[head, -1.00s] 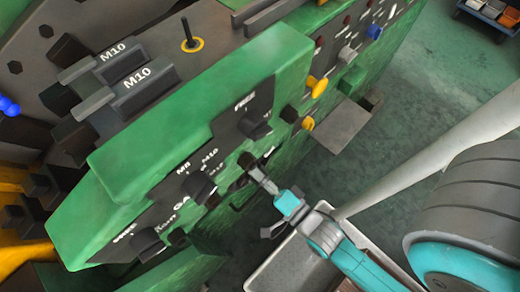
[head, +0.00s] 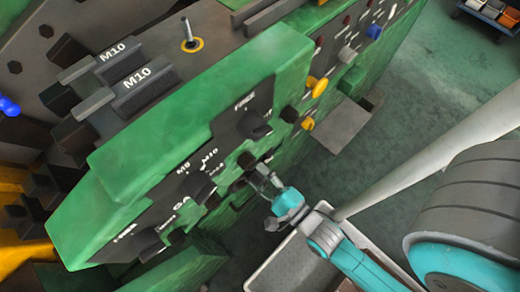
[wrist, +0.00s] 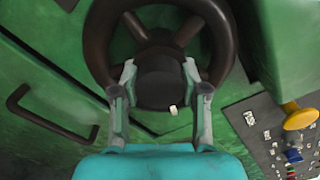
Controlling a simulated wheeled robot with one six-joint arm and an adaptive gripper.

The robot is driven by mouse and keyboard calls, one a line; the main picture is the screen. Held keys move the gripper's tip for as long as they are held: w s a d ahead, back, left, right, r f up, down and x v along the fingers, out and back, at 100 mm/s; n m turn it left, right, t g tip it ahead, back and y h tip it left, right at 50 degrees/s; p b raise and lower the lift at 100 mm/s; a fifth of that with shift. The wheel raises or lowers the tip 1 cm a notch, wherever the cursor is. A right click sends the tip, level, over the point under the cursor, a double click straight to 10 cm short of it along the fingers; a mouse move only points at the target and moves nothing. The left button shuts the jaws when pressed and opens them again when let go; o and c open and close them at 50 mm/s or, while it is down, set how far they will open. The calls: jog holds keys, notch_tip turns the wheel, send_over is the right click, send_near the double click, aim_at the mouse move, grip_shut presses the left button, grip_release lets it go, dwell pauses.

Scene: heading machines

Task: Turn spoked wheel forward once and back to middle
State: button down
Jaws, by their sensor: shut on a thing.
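The dark spoked wheel (wrist: 97,40) fills the upper middle of the wrist view, with its round black hub (wrist: 160,82) in the centre and two spokes running up and outward. My gripper (wrist: 160,72) has one finger on each side of the hub and is shut on it. A small pale mark shows on the hub's lower edge. In the head view my gripper (head: 264,177) reaches the green machine's front face. The wheel (head: 240,186) there is small, dark and partly hidden by the fingers.
A dark bar handle (wrist: 45,118) lies left of the wheel in the wrist view. A control panel with a yellow knob (wrist: 299,118) is at right. In the head view, black knobs (head: 198,187) sit close beside my gripper. Open floor (head: 450,110) lies to the right.

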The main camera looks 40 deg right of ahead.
jog(key=shift+f+m, duration=0.1)
jog(key=shift+m, duration=0.4)
jog(key=c, duration=0.6)
grip_release()
jog(key=shift+s, duration=6.05)
